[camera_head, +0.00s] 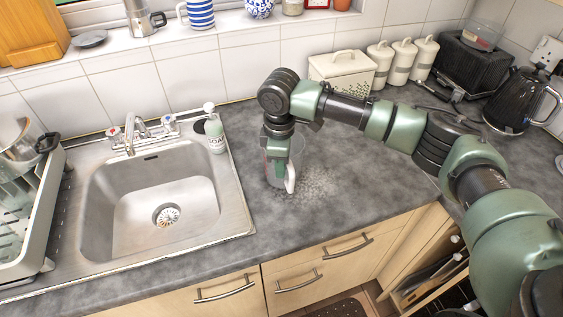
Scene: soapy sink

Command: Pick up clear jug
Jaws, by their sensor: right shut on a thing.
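The clear jug (299,158) stands on the grey worktop to the right of the sink, or just above it; I cannot tell which. My right arm reaches over it from the right, and my right gripper (286,182) points down at the jug's near side. The gripper is shut on the jug, apparently at its handle. The wrist and fingers hide part of the jug. My left gripper is not in view.
The steel sink (100,190) with its tap (131,132) and a soap bottle (215,135) lies to the left. A dish rack (35,215) stands at far left. A bread bin (341,75), white canisters (403,60), a toaster (474,62) and a black kettle (512,103) line the back right.

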